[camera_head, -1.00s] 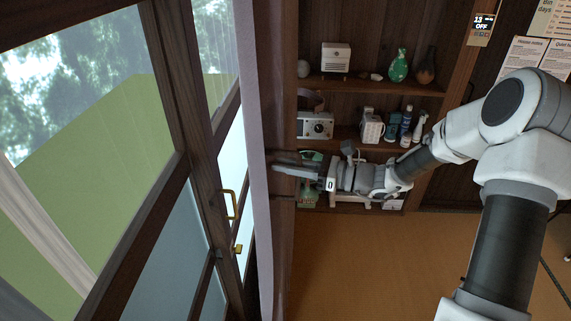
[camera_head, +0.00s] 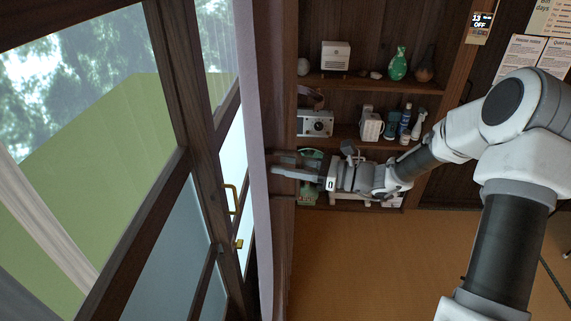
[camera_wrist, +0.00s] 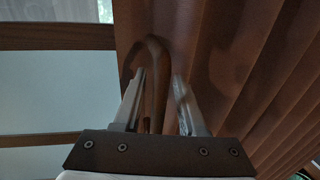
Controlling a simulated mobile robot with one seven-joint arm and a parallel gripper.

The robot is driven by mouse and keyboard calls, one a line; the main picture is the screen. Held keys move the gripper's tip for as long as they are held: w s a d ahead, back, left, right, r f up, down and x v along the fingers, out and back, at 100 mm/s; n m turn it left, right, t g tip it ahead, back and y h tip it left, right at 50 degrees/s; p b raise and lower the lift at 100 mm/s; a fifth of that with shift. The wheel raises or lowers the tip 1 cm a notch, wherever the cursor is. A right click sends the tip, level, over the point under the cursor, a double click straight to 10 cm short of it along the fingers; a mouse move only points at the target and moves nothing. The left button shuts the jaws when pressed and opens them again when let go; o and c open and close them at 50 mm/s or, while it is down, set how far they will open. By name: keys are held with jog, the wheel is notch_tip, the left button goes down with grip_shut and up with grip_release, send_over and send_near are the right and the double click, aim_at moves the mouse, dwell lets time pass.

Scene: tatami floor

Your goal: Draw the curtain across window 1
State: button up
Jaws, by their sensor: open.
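A reddish-brown curtain (camera_wrist: 235,70) hangs in upright folds at the right of the wrist view. Its rounded leading fold (camera_wrist: 154,75) shows between the fingers of my gripper (camera_wrist: 160,76), which are open on either side of it. I cannot tell if either finger touches the cloth. In the head view the curtain (camera_head: 259,150) is seen nearly edge-on as a narrow mauve strip beside the window (camera_head: 180,110). My gripper (camera_head: 276,165) is open there, its fingertips pointing left close to the strip. The window glass also shows at the left of the wrist view (camera_wrist: 60,95).
Yellow latch parts (camera_head: 232,199) are on the dark window frame. A wooden shelf unit (camera_head: 375,88) with a radio, a camera, vases and bottles stands behind my gripper and forearm. The tatami floor (camera_head: 390,250) below is clear. A pale cloth-like strip (camera_head: 45,220) shows at far left.

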dwell(0.3)
jog(key=b+v, duration=0.2)
jog(key=v, duration=1.5)
jog(key=shift+s+d, duration=0.1)
jog(key=shift+d, duration=0.05)
